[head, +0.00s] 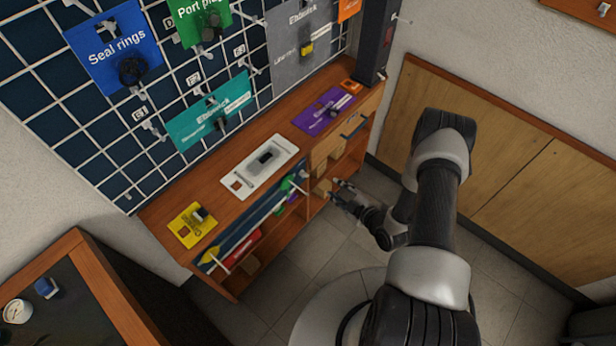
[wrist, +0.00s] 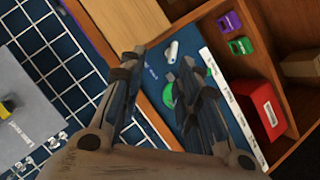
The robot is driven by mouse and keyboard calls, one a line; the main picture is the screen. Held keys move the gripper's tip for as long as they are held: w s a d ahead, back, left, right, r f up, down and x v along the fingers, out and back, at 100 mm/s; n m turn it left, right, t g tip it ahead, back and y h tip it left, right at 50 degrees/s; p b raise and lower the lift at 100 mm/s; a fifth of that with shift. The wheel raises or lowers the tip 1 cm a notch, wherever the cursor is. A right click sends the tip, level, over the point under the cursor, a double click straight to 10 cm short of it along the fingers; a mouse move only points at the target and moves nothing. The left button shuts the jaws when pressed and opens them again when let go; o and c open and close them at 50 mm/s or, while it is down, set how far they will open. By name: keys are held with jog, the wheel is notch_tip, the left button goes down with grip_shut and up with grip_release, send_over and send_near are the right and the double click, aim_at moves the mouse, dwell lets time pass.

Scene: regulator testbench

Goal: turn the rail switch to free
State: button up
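A blue panel (head: 240,240) runs along the front edge of the wooden bench; it also shows in the wrist view (wrist: 222,92). A green round part (head: 287,185) sits near its right end and is probably the rail switch; my fingers partly cover the green part (wrist: 168,95) in the wrist view. Its setting cannot be read. A white piece (wrist: 172,52) lies on the panel nearby. My gripper (head: 337,193) is open and empty, in front of the bench and right of the green part. In the wrist view the fingers (wrist: 165,62) are spread across the panel's edge.
A white plate with a dark device (head: 264,159), a yellow card (head: 192,225) and a purple card (head: 323,111) lie on the bench top. Open shelves below hold a red bin (wrist: 263,112). A wire grid (head: 100,152) stands behind. The tiled floor (head: 330,262) in front is clear.

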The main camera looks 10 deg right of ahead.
jog(key=t, duration=0.1)
send_near(306, 177)
jog(key=shift+t, duration=0.3)
jog(key=b+x, duration=0.5)
jog(key=x, duration=0.3)
jog(key=shift+w+a+f, duration=0.15)
jog(key=shift+a+f, duration=0.05)
jog(key=shift+f, duration=0.05)
jog(key=shift+c, duration=0.6)
grip_shut()
